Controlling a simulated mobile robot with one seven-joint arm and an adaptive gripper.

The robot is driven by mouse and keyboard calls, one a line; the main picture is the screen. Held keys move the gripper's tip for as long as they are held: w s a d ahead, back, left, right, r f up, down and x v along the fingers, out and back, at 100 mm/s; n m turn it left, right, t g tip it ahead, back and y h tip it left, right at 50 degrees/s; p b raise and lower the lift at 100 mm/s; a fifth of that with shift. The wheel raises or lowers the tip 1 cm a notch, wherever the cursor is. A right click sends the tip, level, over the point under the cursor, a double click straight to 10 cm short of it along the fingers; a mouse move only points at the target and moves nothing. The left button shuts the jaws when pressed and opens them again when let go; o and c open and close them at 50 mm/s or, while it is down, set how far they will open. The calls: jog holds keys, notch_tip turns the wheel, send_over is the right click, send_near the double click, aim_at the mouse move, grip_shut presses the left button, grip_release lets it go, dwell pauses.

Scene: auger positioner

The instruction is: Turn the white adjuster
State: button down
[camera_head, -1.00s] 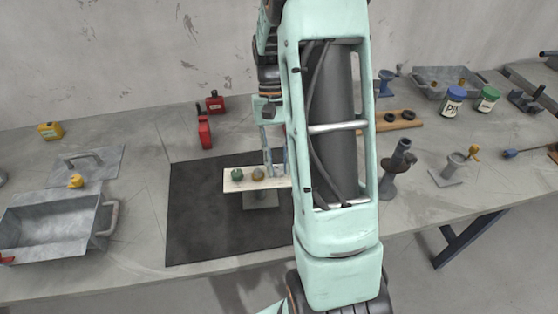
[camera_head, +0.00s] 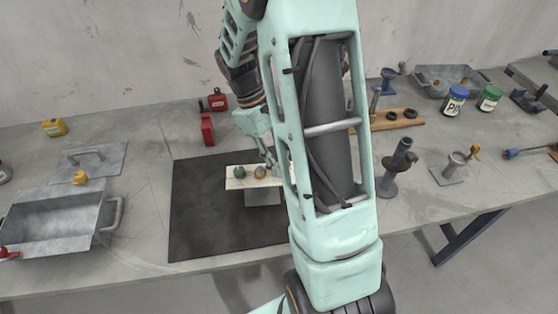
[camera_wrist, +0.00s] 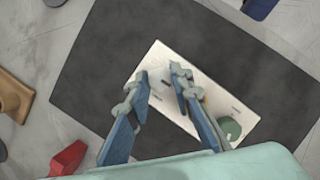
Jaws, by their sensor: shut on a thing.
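A pale board (camera_head: 250,184) stands on a stand over a dark mat, with a green knob (camera_head: 239,172) and a yellowish knob (camera_head: 261,172) on top. In the wrist view the board (camera_wrist: 226,100) lies slanted under my gripper (camera_wrist: 160,73). Its blue-grey fingers straddle the board's upper-left end, with a small dark mark between them. The green knob (camera_wrist: 230,128) is right of the right finger; that finger partly hides the yellowish knob (camera_wrist: 203,98). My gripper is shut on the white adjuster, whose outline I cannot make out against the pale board.
The dark mat (camera_head: 200,225) is clear around the stand. A red item (camera_head: 207,130) stands behind it. A metal tray (camera_head: 60,225) is at left; a grey fixture (camera_head: 397,165) stands right of my arm.

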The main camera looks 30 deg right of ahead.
jog(key=shift+a+n, duration=0.1)
jog(key=shift+n, duration=0.3)
jog(key=c, duration=1.7)
grip_release()
jog(key=shift+r, duration=0.1)
jog(key=v, duration=1.2)
jog(key=shift+a, duration=0.1)
